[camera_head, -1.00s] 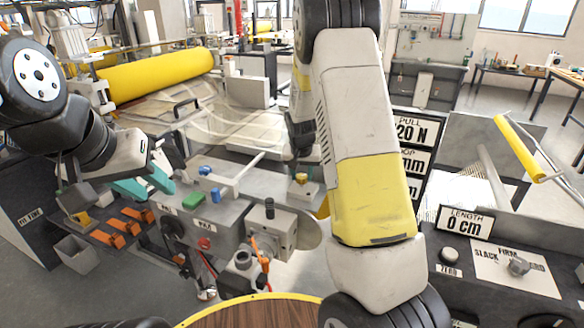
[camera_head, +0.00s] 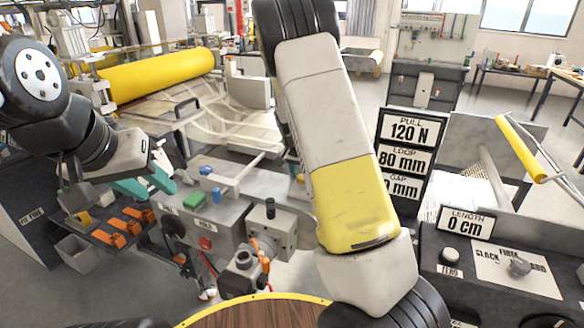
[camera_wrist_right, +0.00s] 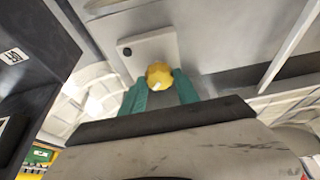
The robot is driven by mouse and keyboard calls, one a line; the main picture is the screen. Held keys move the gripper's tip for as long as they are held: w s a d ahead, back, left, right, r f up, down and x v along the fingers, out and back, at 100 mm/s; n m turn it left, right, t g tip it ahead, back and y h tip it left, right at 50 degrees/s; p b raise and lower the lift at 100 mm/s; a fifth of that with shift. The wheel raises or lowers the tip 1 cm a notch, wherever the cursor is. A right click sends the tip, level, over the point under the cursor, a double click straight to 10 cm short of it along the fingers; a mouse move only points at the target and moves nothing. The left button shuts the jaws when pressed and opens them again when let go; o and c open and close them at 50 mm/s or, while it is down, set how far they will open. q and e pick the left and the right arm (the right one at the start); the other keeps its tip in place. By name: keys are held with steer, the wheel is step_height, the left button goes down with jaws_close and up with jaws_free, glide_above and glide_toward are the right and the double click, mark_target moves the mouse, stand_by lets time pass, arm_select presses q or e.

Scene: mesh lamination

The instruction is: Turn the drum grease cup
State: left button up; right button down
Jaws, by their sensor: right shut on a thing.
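The yellow faceted grease cup (camera_wrist_right: 160,75) sits on a light grey block (camera_wrist_right: 150,47) in the right wrist view. My right gripper (camera_wrist_right: 159,89) has its teal fingers on either side of the cup and is shut on it. In the head view my right arm hides that gripper and most of the cup; only a sliver of yellow (camera_head: 300,178) shows beside the arm. My left gripper (camera_head: 146,183) is open and empty, its teal fingers apart, left of the machine's control box.
A yellow roller (camera_head: 155,75) lies behind. Signs (camera_head: 408,130) and a length panel (camera_head: 465,222) stand at right. A round wooden top (camera_head: 255,315) is in front.

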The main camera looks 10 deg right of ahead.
mark_target(298, 193)
steer(key=c, duration=0.9)
jaws_free()
steer(key=v, duration=0.8)
steer(key=shift+w+f, duration=0.1)
steer(key=s+a+r+n+y, duration=0.1)
steer(key=s+r, duration=0.4)
steer(key=s, duration=0.5)
steer(key=s+a+r+n+t+y, duration=0.1)
steer(key=s+r+n, duration=0.3)
steer(key=s, duration=0.7)
steer(key=s+a+r+n+t+y, duration=0.1)
steer(key=s+r+n+y, duration=0.1)
steer(key=s+r, duration=0.5)
steer(key=s, duration=0.3)
steer(key=shift+s+a+r+y, duration=0.15)
steer(key=shift+a+r+y, duration=0.05)
steer(key=shift+y, duration=0.2)
